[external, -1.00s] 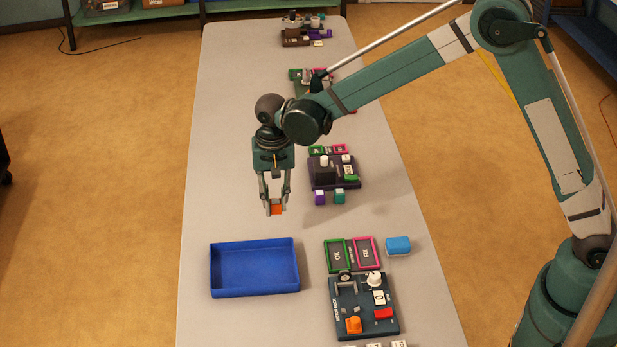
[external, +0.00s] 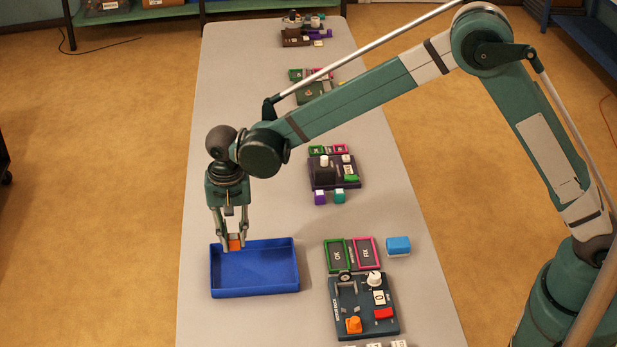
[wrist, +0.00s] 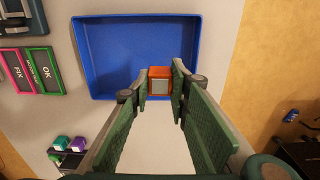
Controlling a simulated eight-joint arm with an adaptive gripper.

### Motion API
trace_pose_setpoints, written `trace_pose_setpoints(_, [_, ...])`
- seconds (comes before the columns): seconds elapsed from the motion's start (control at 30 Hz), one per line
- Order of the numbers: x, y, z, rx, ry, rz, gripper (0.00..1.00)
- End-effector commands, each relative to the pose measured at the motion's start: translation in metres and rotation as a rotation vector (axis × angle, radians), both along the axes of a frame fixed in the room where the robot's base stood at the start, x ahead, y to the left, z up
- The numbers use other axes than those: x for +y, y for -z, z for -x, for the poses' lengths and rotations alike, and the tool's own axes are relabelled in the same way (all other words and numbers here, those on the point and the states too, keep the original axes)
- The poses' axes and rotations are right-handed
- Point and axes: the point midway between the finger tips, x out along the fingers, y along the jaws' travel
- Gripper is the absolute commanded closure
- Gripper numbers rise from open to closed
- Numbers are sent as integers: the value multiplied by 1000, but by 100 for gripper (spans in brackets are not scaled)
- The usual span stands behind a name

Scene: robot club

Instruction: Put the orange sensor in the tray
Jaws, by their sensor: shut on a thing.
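The orange sensor (external: 235,242), a small block with a grey face, is held between the fingertips of my gripper (external: 233,243). It also shows between the fingers in the wrist view (wrist: 159,82). My gripper is shut on it. The blue tray (external: 255,291) is an open, empty box on the table. In the external view the sensor overlaps the tray's back edge, near its left part. In the wrist view (wrist: 88,50) it overlaps the tray's near wall. How high it is above the tray I cannot tell exactly.
A dark control board (external: 350,309) with an orange knob stands right of the tray. Green and pink frames (external: 335,255) and a blue block (external: 398,245) lie behind it. Another board (external: 325,178) with purple and teal blocks is farther back.

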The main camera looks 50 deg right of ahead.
Motion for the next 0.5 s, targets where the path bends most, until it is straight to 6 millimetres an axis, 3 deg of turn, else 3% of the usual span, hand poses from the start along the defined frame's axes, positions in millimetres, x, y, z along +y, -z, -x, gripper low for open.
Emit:
trace_pose_setpoints(0.27, [0, 7, 0, 0, 0, 0, 91])
trace_pose_setpoints(0.5, [0, 39, 0, 0, 0, 0, 91])
